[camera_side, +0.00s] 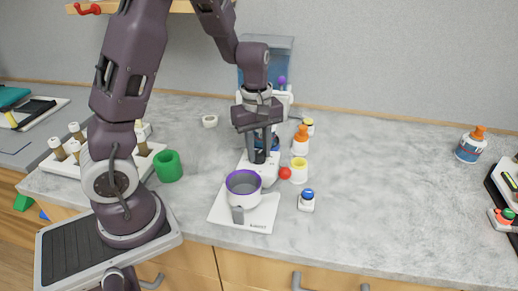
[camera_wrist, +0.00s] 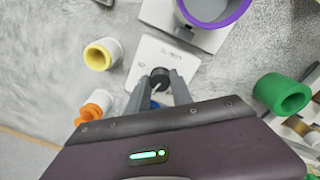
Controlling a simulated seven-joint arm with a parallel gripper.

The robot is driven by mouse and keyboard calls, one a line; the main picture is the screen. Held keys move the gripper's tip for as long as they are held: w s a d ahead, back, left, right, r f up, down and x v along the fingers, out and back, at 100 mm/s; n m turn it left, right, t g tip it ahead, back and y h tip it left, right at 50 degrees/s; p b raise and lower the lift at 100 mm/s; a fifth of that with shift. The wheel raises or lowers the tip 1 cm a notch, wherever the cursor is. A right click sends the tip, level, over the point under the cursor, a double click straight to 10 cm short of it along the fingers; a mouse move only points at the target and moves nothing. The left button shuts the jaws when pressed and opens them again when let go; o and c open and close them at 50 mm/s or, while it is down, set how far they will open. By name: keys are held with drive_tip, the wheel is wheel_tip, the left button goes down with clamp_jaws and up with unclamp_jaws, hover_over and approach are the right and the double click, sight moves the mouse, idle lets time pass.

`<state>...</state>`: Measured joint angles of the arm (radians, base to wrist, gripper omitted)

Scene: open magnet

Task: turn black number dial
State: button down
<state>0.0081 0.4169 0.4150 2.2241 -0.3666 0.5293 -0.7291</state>
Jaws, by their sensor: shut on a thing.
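The black number dial (camera_wrist: 159,77) is a small round knob with a pale pointer line on a white device (camera_wrist: 146,54) in the wrist view. My gripper (camera_wrist: 158,86) has its two grey fingers on either side of the dial, shut on it. In the side view my gripper (camera_side: 264,152) points down at the back part of the white device (camera_side: 262,170). The dial shows there only as a dark patch, mostly hidden by the fingers.
A red ball (camera_side: 285,173), a yellow-rimmed white cup (camera_side: 299,171) and an orange-topped bottle (camera_side: 300,141) stand close to the right. A blue-topped jar (camera_side: 307,200) is nearer the front. The counter's right half is mostly clear.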

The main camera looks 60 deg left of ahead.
sight(257, 153)
drive_tip(key=m, duration=0.5)
drive_tip(key=shift+m, duration=0.3)
drive_tip(key=m, duration=0.5)
drive_tip(key=shift+a, duration=0.1)
drive_tip(key=shift+m, duration=0.4)
drive_tip(key=shift+s, duration=0.1)
drive_tip(key=c, duration=1.1)
unclamp_jaws()
wheel_tip(257, 153, up, 7)
drive_tip(key=shift+a+r, duration=0.1)
drive_tip(key=shift+a, duration=0.05)
